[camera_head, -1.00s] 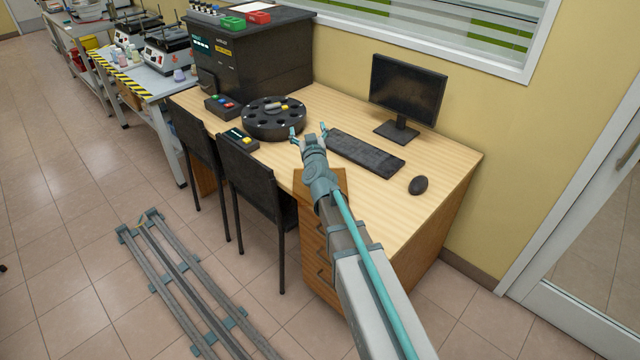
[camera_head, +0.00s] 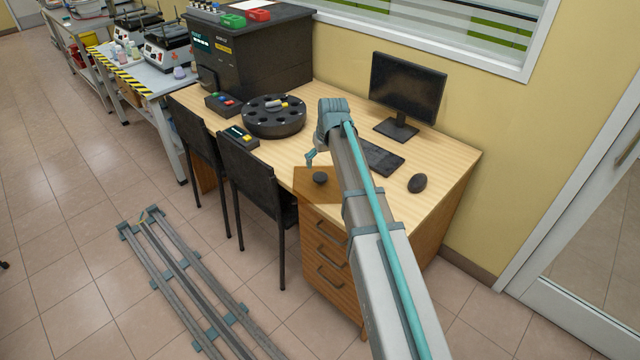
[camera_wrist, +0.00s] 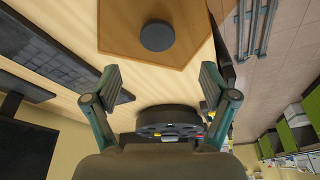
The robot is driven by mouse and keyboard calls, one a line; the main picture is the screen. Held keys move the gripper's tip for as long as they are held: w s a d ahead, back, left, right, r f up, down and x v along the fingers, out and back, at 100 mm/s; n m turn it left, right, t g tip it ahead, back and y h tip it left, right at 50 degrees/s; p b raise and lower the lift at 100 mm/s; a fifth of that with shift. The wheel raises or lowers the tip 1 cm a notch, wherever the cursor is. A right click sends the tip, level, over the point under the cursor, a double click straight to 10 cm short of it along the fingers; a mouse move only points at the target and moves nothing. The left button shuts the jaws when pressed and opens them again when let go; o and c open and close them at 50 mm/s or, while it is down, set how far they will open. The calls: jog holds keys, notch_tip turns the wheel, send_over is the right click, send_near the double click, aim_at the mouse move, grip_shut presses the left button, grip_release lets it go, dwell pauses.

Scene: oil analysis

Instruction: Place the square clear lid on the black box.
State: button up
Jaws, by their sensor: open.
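The square lid (camera_head: 305,186) lies on the desk's front edge area and looks see-through brown with a round black knob (camera_head: 320,178) in its middle. It also shows at the top of the wrist view (camera_wrist: 120,34). My gripper (camera_head: 312,157) is bent downward just behind the lid, mostly hidden by my arm.
A black round carousel (camera_head: 273,118) stands on the desk between the lid and the box. A keyboard (camera_head: 380,157), monitor (camera_head: 407,85) and mouse (camera_head: 417,183) are to the right. Small button panels (camera_head: 241,138) are at the left. Two chairs (camera_head: 250,180) stand in front.

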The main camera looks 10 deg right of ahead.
aim_at(320, 176)
jog(key=x, duration=0.5)
jog(key=shift+p, duration=0.3)
jog(key=shift+p+x, duration=0.7)
jog(key=shift+x, duration=1.95)
jog(key=shift+d, duration=0.15)
jog(key=c, duration=1.5)
grip_shut()
jog(key=shift+r, duration=0.1)
